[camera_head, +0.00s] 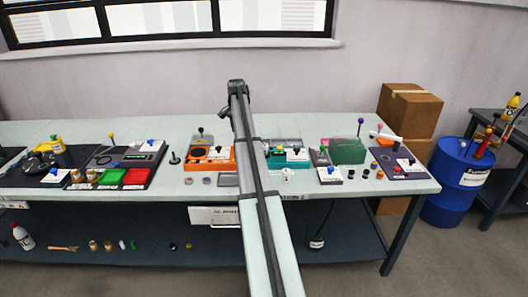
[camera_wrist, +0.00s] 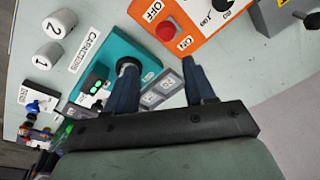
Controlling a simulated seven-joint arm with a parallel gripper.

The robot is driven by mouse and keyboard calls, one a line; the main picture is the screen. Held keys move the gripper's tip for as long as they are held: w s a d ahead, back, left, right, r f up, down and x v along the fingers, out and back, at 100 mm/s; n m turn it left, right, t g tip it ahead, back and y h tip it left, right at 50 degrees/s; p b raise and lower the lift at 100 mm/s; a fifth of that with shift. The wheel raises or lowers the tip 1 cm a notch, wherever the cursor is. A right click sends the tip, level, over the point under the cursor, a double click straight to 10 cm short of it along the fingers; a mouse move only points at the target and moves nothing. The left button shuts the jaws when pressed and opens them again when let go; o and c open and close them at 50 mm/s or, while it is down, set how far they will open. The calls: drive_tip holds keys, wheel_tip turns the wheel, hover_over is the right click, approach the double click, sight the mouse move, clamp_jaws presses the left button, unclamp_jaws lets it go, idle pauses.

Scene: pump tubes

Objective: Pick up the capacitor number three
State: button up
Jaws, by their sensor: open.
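Two white cylinders stand on the pale bench top in the wrist view, one marked 1 (camera_wrist: 46,57) and one marked 2 (camera_wrist: 60,24). A teal box (camera_wrist: 146,63) labelled CAPACITORS lies beside them and also shows in the head view (camera_head: 274,162). A cylinder marked 3 cannot be made out in either view. My gripper (camera_wrist: 160,62) is open, with its dark blue fingers apart over the teal box's edge and nothing visible held. The left finger partly hides a dark round part on the teal box. In the head view my arm hides the gripper.
An orange box (camera_wrist: 184,14) with a red button (camera_wrist: 165,32) is close to the right finger. Grey numbered tiles (camera_wrist: 164,90) show between the fingers. Bare bench top (camera_wrist: 92,18) shows beyond the cylinders.

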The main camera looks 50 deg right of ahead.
drive_tip(key=m+g, duration=0.1)
drive_tip(key=m, duration=0.1)
approach(264, 145)
wheel_tip(264, 145, down, 5)
drive_tip(key=shift+a, duration=0.15)
drive_tip(key=shift+d+f, duration=0.25)
drive_tip(key=shift+f, duration=0.6)
drive_tip(key=shift+d+f, duration=0.25)
drive_tip(key=shift+f, duration=0.65)
drive_tip(key=shift+d+f, duration=0.25)
drive_tip(key=shift+f, duration=0.6)
drive_tip(key=c, duration=0.9)
drive_tip(key=shift+o, duration=0.2)
